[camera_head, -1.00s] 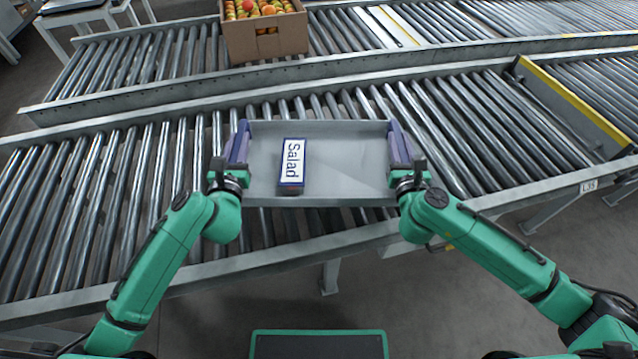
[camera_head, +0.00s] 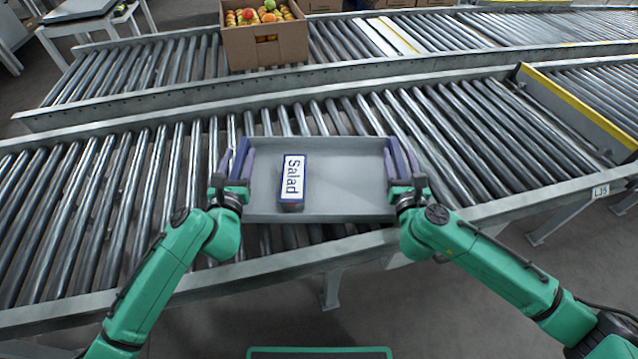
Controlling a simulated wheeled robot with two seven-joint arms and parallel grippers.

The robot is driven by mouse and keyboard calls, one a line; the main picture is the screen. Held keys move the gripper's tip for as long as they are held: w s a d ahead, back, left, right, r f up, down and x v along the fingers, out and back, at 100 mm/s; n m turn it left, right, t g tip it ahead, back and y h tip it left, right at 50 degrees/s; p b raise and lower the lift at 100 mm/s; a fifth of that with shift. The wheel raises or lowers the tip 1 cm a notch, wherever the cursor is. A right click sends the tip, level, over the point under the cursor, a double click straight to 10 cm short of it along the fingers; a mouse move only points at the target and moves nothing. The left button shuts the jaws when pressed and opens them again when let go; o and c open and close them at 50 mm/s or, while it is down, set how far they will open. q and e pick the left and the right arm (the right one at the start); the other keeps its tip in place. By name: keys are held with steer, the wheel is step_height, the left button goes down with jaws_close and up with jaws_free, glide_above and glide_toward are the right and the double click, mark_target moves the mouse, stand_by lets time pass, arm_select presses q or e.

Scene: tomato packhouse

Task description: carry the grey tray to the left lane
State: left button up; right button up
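The tray's underside is hidden. I cannot tell which lane is called left.
A far conveyor (camera_head: 180,60) runs behind a metal side rail and carries a cardboard box (camera_head: 265,47) of tomatoes. The rollers left of the tray are bare.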

arm_select(q)
steer(key=s, duration=1.1)
steer(key=shift+s, duration=0.5)
arm_select(e)
steer(key=shift+s, duration=0.15)
steer(key=s, duration=1.1)
steer(key=shift+s, duration=0.4)
arm_select(q)
steer(key=shift+s, duration=0.1)
